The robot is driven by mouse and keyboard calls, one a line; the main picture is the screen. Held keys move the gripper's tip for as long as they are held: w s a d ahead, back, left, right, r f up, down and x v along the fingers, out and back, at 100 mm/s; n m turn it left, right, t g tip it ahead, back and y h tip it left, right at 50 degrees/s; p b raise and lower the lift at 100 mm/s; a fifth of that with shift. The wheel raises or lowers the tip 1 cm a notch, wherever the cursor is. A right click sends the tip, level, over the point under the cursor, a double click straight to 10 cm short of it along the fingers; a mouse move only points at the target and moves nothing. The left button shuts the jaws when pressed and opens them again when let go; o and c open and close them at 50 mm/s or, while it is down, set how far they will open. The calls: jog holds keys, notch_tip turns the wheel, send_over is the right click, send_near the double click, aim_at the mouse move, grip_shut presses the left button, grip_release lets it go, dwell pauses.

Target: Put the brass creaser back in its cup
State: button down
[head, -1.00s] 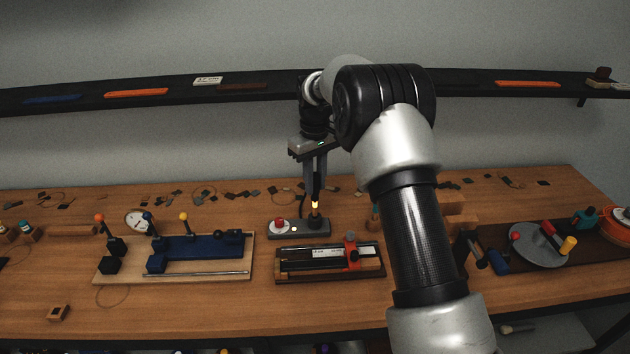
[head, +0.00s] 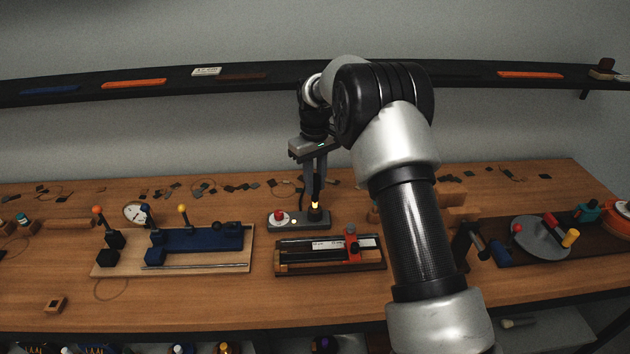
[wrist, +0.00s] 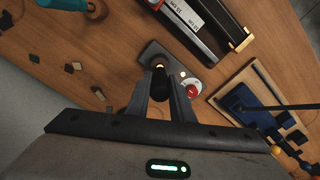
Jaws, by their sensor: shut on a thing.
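My gripper (head: 315,196) is shut on the brass creaser (head: 315,205), and its fingers point down. The creaser's bright yellow part shows just below the fingertips, and in the wrist view its dark end (wrist: 159,88) sits between the fingers. The dark cup (head: 315,216) stands on the right end of a small grey base directly beneath. The creaser looks upright and lined up over the cup, at or just above its mouth. I cannot tell whether its tip is inside.
The grey base (head: 297,222) carries a red button (head: 279,216) left of the cup. A ruled wooden jig with a red slider (head: 352,245) lies in front. A blue press fixture (head: 205,242) is at left, a round grey turntable (head: 538,240) at right. Small dark scraps lie behind.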

jog(key=c, duration=1.5)
grip_release()
jog(key=shift+f, duration=0.1)
jog(key=shift+r, duration=8.75)
